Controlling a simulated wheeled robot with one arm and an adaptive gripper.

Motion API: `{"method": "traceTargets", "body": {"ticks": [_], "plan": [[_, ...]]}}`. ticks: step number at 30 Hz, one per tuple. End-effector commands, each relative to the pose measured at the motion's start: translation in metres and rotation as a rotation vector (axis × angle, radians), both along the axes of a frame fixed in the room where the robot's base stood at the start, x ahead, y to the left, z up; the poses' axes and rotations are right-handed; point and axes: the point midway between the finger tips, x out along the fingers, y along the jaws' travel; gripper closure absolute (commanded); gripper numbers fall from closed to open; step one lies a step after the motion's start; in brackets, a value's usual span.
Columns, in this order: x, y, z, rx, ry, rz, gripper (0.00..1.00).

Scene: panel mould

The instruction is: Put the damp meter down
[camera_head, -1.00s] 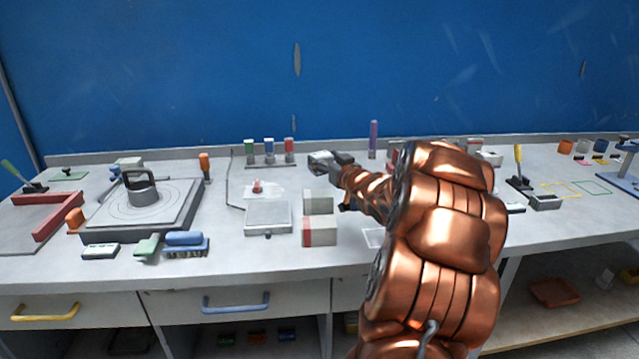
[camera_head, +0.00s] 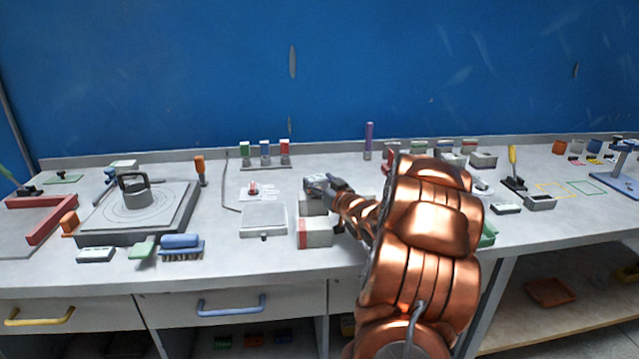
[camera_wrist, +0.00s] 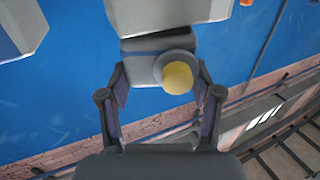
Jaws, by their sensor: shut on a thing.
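My gripper (camera_head: 328,184) is in the middle of the bench in the head view, shut on the damp meter (camera_head: 314,182), a small grey thing at its tip. In the wrist view the fingers (camera_wrist: 161,88) close on both sides of a grey body with a round yellow end (camera_wrist: 178,77). In the head view the meter appears just over or behind a pale block (camera_head: 311,206). I cannot tell whether it touches the block or the bench. My arm hides the bench to the right.
A white block with a red end (camera_head: 318,233) stands in front of the pale block. A flat grey box (camera_head: 263,219) is to the left. Some bare bench lies between these and the gripper.

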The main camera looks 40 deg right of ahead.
Motion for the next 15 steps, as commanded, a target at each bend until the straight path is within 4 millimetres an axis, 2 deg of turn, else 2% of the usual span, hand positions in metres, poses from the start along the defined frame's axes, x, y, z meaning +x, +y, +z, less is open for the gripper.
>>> {"method": "traceTargets", "body": {"ticks": [1, 8, 15], "plan": [[0.0000, -0.0001, -0.0005, 0.000, -0.001, 0.000, 0.34], [0.0000, 0.0000, -0.0002, 0.000, -0.001, 0.000, 0.11], [0.0001, 0.0000, -0.0003, 0.000, 0.000, 0.000, 0.11]]}}
